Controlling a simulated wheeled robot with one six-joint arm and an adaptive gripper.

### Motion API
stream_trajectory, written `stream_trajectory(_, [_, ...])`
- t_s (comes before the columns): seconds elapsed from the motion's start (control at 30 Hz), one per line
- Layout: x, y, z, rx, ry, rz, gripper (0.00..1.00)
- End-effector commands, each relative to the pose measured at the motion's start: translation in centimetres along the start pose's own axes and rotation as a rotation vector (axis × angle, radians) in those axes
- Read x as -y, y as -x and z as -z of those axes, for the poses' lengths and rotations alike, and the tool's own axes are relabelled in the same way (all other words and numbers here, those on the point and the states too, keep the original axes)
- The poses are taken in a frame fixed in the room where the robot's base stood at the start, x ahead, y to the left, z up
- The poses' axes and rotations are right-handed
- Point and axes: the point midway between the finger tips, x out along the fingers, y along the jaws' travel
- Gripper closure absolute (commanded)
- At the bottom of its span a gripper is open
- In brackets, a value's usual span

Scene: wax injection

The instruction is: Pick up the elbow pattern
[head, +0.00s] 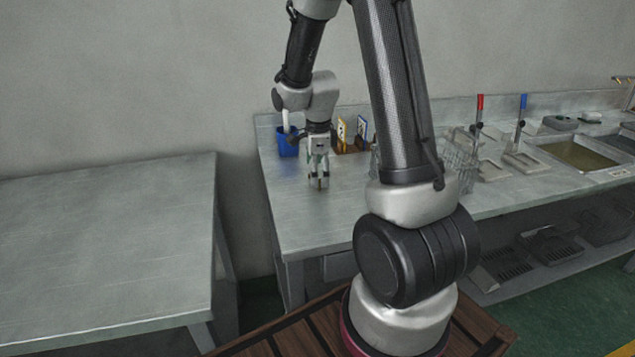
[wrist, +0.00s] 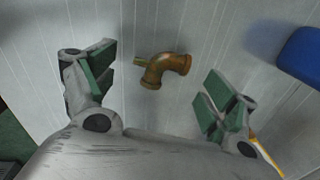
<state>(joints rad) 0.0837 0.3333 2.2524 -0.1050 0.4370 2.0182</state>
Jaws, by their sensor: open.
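The elbow pattern (wrist: 166,68) is a brown, curved pipe piece with a short yellowish stub on its left side. In the wrist view it lies on the grey metal bench top (wrist: 205,35), between and a little beyond my fingertips. My gripper (wrist: 153,92) is open, with green pads on both fingers, and nothing is between the pads in contact. In the head view my gripper (head: 319,183) points down over the left end of the bench. The elbow pattern cannot be made out there.
A blue container (head: 288,142) stands behind my gripper, and blue shows at the right of the wrist view (wrist: 302,55). A small holder with cards (head: 351,136) and a wire basket (head: 455,160) are to the right. A separate empty table (head: 105,240) is at left.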

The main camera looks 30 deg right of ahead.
Motion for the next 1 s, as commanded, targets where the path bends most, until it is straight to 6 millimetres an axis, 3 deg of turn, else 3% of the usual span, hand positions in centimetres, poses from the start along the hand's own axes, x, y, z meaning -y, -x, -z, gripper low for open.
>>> stream_trajectory(0.17, [0.0,-2.4,0.1,-0.001,0.002,-0.002,0.14])
stream_trajectory(0.43, [0.0,-2.8,0.1,0.0,0.002,0.001,0.14])
stream_trajectory(0.7, [0.0,-2.7,0.1,0.0,0.002,0.001,0.58])
stream_trajectory(1.0, [0.1,-2.6,0.1,0.0,0.002,0.001,0.58])
